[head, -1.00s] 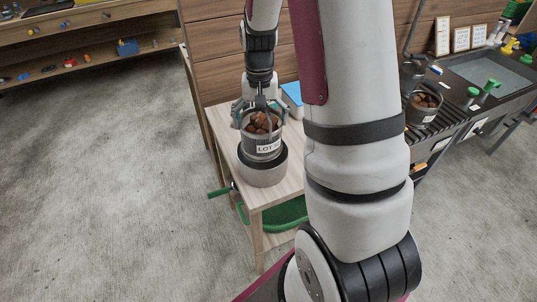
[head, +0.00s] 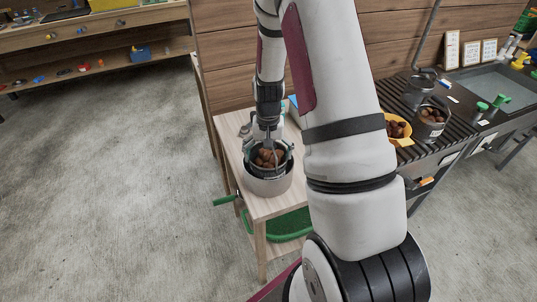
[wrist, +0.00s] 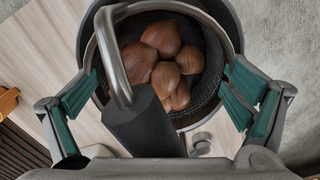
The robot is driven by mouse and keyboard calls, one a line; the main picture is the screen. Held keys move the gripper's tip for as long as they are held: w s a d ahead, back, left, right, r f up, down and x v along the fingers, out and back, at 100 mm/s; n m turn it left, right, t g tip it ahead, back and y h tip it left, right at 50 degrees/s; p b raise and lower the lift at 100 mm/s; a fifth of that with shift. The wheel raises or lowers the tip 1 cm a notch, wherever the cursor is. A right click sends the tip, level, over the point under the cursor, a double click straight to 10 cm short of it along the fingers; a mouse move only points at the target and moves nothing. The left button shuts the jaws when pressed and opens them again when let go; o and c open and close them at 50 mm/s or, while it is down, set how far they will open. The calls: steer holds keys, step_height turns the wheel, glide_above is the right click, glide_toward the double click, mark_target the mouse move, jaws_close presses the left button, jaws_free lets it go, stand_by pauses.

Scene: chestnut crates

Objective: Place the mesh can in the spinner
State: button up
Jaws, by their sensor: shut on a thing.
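The mesh can (head: 257,166) holds several brown chestnuts and sits low inside the round grey spinner (head: 268,188) on the small wooden table. Only its upper part shows; its labelled side is hidden by the spinner wall. In the wrist view the can's dark mesh inside (wrist: 207,88) and chestnuts show from above, with a metal handle and black grip crossing in front. My gripper (head: 269,151) is shut on the can, its green-padded fingers on opposite sides of the rim. My gripper also shows in the wrist view (wrist: 160,88). Whether the can touches the spinner's floor is hidden.
A green crank handle (head: 224,200) sticks out left of the table (head: 262,208). A green tray (head: 290,226) lies on the shelf below.

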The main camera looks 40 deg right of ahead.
steer(key=o, duration=1.5)
steer(key=shift+f, duration=0.1)
